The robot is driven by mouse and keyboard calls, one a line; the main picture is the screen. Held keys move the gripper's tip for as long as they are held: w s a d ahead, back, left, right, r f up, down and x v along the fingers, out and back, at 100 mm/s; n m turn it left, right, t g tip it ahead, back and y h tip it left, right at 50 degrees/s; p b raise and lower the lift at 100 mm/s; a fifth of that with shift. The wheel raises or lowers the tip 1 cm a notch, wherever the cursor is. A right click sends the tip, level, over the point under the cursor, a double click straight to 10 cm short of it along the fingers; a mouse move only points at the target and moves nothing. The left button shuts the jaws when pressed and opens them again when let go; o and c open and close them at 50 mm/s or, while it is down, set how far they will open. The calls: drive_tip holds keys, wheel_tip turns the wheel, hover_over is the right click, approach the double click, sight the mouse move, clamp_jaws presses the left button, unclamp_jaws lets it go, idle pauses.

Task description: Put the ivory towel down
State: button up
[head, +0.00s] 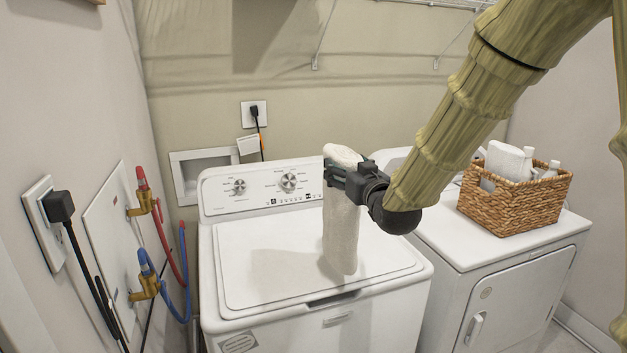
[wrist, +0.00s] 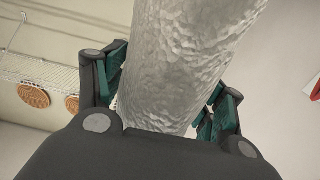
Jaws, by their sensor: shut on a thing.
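The ivory towel (head: 342,235) is a rolled, textured whitish cylinder, held upright. My gripper (head: 345,178) is shut around its upper part. The towel's lower end is over the lid of the white top-loading washer (head: 255,265); I cannot tell whether it touches the lid. In the wrist view the towel (wrist: 185,60) fills the middle, between the two fingers of my gripper (wrist: 165,95). The side of the towel behind the fingers is hidden.
A white dryer (head: 480,245) stands to the right, with a wicker basket (head: 515,205) of white items on top. Red and blue hoses (head: 165,240) and a black cord are at the left wall. A wire shelf (head: 430,4) hangs above. The washer lid's left part is clear.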

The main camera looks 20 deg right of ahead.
drive_tip(key=w+a+f+p, duration=0.2)
drive_tip(key=w, duration=0.3)
drive_tip(key=w+a+f+p, duration=0.2)
drive_tip(key=w, duration=0.3)
drive_tip(key=shift+w+f+p, duration=0.25)
drive_tip(key=shift+p, duration=0.15)
drive_tip(key=shift+f, duration=0.2)
idle(0.3)
drive_tip(key=o, duration=2)
drive_tip(key=shift+c, duration=0.2)
drive_tip(key=shift+r, duration=0.1)
